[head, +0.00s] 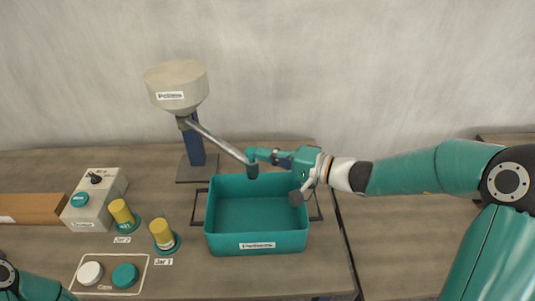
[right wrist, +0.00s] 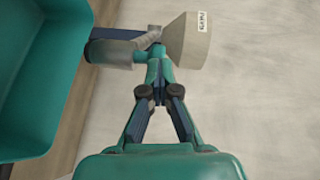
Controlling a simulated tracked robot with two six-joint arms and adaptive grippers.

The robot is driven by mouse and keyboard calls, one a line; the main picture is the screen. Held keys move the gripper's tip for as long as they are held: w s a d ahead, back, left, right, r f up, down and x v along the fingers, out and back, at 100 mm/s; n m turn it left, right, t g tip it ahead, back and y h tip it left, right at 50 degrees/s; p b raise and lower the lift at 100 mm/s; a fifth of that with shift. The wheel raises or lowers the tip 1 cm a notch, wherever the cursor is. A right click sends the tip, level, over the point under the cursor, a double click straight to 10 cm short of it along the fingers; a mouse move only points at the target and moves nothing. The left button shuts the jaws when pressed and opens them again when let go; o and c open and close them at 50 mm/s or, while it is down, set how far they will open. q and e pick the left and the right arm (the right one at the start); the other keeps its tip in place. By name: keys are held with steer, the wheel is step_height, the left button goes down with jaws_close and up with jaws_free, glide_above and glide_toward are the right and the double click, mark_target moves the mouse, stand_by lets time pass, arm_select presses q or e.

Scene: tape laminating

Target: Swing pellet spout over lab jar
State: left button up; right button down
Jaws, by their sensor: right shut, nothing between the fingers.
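The pellet hopper (head: 177,84) is a pale bowl on a blue post, and it also shows in the right wrist view (right wrist: 188,42). Its grey spout (head: 218,139) slopes down to the right. The spout's teal end (head: 252,169) hangs over the teal bin. My right gripper (head: 257,154) is shut and empty at the spout's teal end; I cannot tell whether it touches. In the right wrist view its fingers (right wrist: 157,75) meet close to the spout. Two yellow jars on teal bases, Jar 2 (head: 121,211) and Jar 1 (head: 162,232), stand left of the bin. My left gripper is out of view.
The teal bin (head: 257,239) stands on the table under the spout's end. A grey box (head: 92,205) with a teal button and a brown carton (head: 28,208) are at the left. White (head: 89,274) and teal (head: 124,275) lids lie in a marked area at the front.

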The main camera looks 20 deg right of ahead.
steer(key=shift+s+a+r+b, duration=0.1)
steer(key=shift+s+a+b, duration=0.05)
steer(key=shift+a+b, duration=0.3)
